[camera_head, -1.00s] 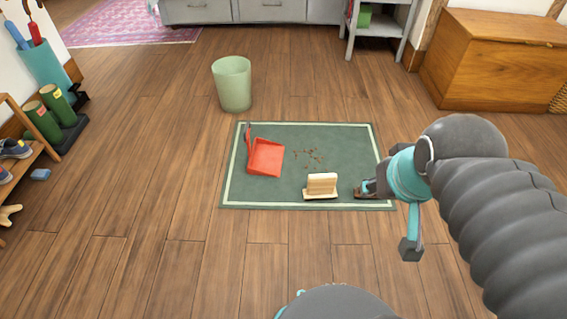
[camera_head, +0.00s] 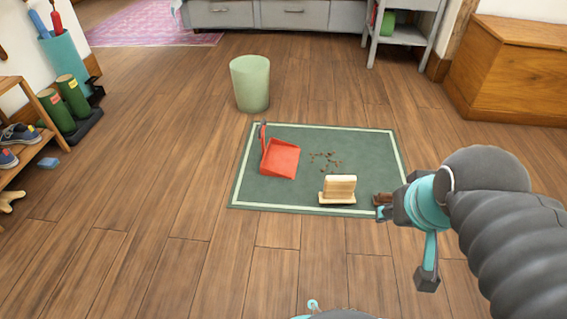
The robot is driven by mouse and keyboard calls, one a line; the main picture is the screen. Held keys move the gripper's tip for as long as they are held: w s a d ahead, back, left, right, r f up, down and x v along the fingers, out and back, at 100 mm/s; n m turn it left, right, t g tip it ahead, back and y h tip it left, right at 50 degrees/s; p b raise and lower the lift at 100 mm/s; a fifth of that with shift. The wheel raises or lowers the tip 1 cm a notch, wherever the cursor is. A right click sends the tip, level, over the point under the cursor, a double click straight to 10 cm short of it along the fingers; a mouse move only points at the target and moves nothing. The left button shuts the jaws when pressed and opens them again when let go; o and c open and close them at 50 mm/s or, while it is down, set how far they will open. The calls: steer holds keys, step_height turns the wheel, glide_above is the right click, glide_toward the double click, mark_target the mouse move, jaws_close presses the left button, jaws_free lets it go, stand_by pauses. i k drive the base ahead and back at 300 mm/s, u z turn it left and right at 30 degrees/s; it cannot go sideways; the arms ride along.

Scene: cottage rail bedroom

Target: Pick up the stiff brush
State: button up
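A pale wooden brush-like block with an upright grip (camera_head: 339,187) stands near the front edge of the green mat (camera_head: 215,205), right of centre. I take it for the stiff brush, though its bristles do not show clearly. My gripper (camera_head: 383,208) is low at the mat's front right corner, just right of the block and apart from it. A small brown thing (camera_head: 382,198) shows at the fingertips, partly hidden by the gripper; I cannot tell what it is or whether it is held. The finger opening is too small and covered to judge.
A red dustpan (camera_head: 281,158) lies on the mat's left part, with brown crumbs (camera_head: 326,160) beside it. A green bin (camera_head: 250,84) stands behind the mat. A wooden chest (camera_head: 510,75) is at the right, a shoe rack (camera_head: 30,125) at the left. The floor in front is clear.

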mark_target(338, 189)
steer(key=z, duration=1.05)
steer(key=i, duration=1)
steer(key=u, duration=0.6)
